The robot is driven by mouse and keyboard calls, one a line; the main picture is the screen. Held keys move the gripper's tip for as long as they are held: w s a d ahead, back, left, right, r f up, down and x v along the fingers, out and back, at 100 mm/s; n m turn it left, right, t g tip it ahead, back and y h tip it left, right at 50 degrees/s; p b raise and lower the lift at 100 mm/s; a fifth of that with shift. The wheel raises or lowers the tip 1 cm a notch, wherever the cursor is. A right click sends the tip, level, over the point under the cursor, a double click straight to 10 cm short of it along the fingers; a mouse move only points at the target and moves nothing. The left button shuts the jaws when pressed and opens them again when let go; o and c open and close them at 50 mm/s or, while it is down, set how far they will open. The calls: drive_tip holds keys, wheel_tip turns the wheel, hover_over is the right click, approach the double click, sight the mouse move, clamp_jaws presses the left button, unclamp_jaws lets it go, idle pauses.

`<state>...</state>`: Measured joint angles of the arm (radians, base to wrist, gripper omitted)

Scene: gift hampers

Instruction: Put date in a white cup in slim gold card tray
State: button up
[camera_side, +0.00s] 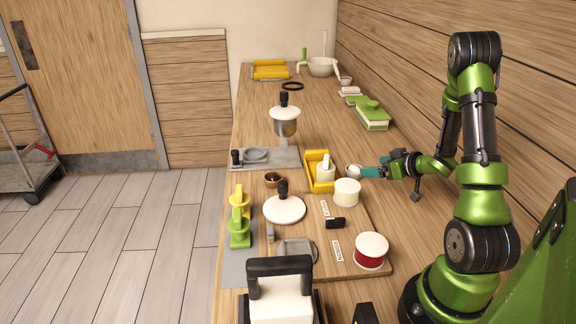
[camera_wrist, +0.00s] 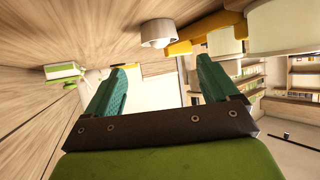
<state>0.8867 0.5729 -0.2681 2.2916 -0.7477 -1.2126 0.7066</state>
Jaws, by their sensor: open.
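A small white cup (camera_side: 353,171) stands on the wooden counter just left of my gripper's fingertips. It also shows in the wrist view (camera_wrist: 158,33), ahead of the gap between my fingers. I cannot make out the date inside it. The slim gold card tray (camera_side: 311,173) is the yellow tray just left of the cup; a white cup-like item (camera_side: 326,171) stands in it. Part of the tray shows in the wrist view (camera_wrist: 180,48). My gripper (camera_side: 368,172) lies level and low, its teal fingers pointing at the cup. The wrist view shows the fingers (camera_wrist: 162,66) apart with nothing between them.
A cream tub (camera_side: 347,192) stands close in front of the tray and cup. A dark brown bowl (camera_side: 273,180) is left of the tray. A grey plate with a dispenser (camera_side: 286,122) stands behind. A red-and-white tin (camera_side: 371,251) is nearer. The counter behind the cup is clear.

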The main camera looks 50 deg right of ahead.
drive_tip(key=v, duration=0.3)
drive_tip(key=shift+s+r, duration=0.25)
drive_tip(key=shift+s, duration=0.05)
drive_tip(key=w+a+r+m+g+h, duration=0.1)
drive_tip(key=w+a+r+h, duration=0.15)
drive_tip(key=r, duration=0.35)
drive_tip(key=w+a+r+m+g+h, duration=0.1)
drive_tip(key=w+a+r+m, duration=0.1)
drive_tip(key=w+a+r, duration=0.35)
drive_tip(key=s+a+r+y, duration=0.1)
drive_tip(key=s+a+r, duration=0.1)
drive_tip(key=a, duration=0.4)
drive_tip(key=s+a+r+g+y, duration=0.1)
drive_tip(key=s+a+r+y, duration=0.1)
drive_tip(key=a, duration=0.5)
drive_tip(key=shift+r, duration=0.5)
drive_tip(key=shift+o, duration=0.4)
drive_tip(key=s+a+r+n+g+y, duration=0.1)
drive_tip(key=s+a+y, duration=0.4)
drive_tip(key=a, duration=0.7)
drive_tip(key=shift+s+a+g, duration=0.4)
drive_tip(key=shift+s, duration=0.8)
